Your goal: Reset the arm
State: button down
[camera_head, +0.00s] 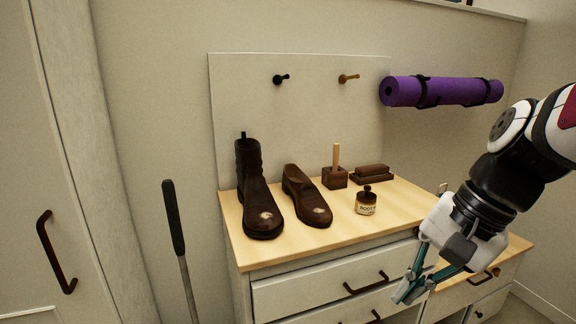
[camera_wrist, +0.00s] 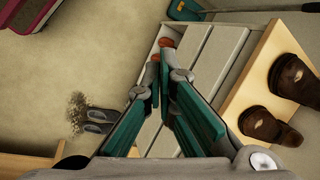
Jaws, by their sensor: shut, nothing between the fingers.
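My gripper (camera_head: 408,290) is in the lower right of the head view, in front of the drawers of the cabinet (camera_head: 330,262). Its teal fingers point down and to the left. In the wrist view the fingertips (camera_wrist: 161,52) are close together, with nothing held between them. My arm comes in from the right edge of the head view. The gripper is apart from the things on the cabinet top.
A dark boot (camera_head: 256,190), a brown shoe (camera_head: 307,197), a small jar (camera_head: 366,203), a wooden block with a peg (camera_head: 335,177) and a brush (camera_head: 371,173) stand on the cabinet. A purple mat (camera_head: 450,92) hangs behind. Grey shoes (camera_wrist: 100,121) lie beside dirt on the floor.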

jog(key=s+d+f+n+g+h, duration=0.15)
jog(key=s+n+h, duration=0.45)
jog(key=s, duration=1.3)
notch_tip(320, 180, up, 25)
jog(key=n+t+y+p, duration=0.1)
jog(key=t+p, duration=0.3)
jog(key=p, duration=1.9)
jog(key=shift+w+d+n+y, duration=0.25)
jog(key=shift+n+y, duration=0.15)
jog(key=shift+n, duration=0.3)
